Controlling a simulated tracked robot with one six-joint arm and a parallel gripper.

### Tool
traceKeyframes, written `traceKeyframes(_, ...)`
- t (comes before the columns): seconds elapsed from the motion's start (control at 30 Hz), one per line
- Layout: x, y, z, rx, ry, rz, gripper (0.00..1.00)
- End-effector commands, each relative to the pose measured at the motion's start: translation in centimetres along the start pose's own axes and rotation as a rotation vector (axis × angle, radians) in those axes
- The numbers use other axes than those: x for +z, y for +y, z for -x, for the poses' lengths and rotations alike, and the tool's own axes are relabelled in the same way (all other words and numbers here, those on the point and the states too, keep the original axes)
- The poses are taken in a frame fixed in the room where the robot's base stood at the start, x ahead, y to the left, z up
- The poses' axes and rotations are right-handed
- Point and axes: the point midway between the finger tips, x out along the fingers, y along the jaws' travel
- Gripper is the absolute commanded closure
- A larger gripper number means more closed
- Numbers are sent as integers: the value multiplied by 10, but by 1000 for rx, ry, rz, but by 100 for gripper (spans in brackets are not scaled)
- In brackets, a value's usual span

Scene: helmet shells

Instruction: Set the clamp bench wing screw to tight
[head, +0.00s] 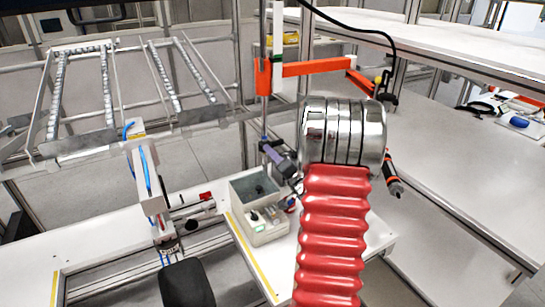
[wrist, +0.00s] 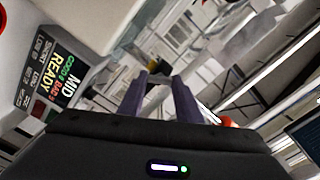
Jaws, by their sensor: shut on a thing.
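In the wrist view, the two violet fingers of my gripper (wrist: 160,80) reach forward from its black body. They are shut on a small dark piece with a yellow part (wrist: 158,68), which looks like the wing screw. Its wings and the angle they stand at are too small to make out. In the head view, the wing screw and clamp bench cannot be told apart with certainty. My red ribbed arm and its silver rings cover much of the middle there.
A grey box (head: 259,195) with knobs and a small green display stands on the white bench (head: 110,238). A lettered panel (wrist: 55,88) is close at left in the wrist view. A black-and-red tool (head: 392,173) hangs beside my arm. An orange bar (head: 315,69) crosses above.

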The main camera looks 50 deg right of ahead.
Motion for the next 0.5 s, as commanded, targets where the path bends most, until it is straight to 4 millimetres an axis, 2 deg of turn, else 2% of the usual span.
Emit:
traceKeyframes(0.1, 0, 1, 0, 2, 0, -1, 91)
traceKeyframes(0.13, 5, -2, 2, 3, -1, -2, 91)
traceKeyframes(0.5, 2, 0, -1, 1, -3, 50, 91)
